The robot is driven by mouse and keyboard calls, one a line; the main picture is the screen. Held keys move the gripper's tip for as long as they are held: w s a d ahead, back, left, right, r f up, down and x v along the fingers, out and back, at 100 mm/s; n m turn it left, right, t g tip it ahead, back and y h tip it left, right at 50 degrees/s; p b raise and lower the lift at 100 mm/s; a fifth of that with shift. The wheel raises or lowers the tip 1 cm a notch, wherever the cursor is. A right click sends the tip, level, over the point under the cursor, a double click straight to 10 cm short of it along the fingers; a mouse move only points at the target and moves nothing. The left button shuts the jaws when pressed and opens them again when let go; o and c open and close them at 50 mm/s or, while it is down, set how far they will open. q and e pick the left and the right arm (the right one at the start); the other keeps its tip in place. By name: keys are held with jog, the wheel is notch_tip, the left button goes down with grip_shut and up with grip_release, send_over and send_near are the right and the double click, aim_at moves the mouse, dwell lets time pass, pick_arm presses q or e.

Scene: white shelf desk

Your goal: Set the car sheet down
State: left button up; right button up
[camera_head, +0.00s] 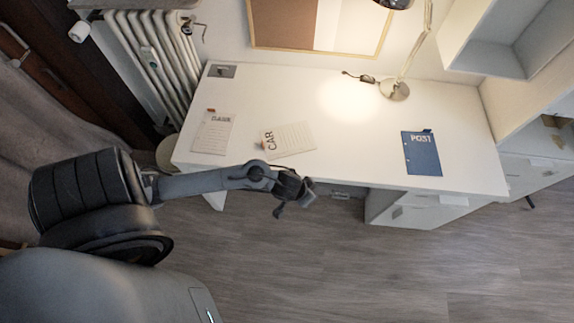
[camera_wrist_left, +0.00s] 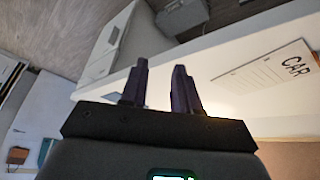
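The car sheet (camera_head: 292,139), pale and lined with a "CAR" label at its left end, lies flat on the white desk (camera_head: 290,95) near its front edge. It also shows in the left wrist view (camera_wrist_left: 262,80), right of the fingers and apart from them. My right gripper is not in view.
Another lined sheet (camera_head: 213,132) lies at the desk's left, and a blue "POST" sheet (camera_head: 423,155) at its right. A lamp (camera_head: 395,89) stands at the back. A drawer unit (camera_head: 405,212) is under the desk's right side. The desk middle is clear.

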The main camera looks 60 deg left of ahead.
pick_arm(q)
jog(key=s+d+r+m+g, duration=0.1)
jog(key=s+d+r+m, duration=0.2)
jog(key=s+r, duration=0.7)
jog(key=shift+s+d+r+g, duration=0.2)
jog(key=shift+d+g, duration=0.1)
jog(key=shift+d, duration=0.35)
jog(key=shift+r, duration=0.1)
notch_tip(320, 180, up, 22)
jog(key=p, duration=2.2)
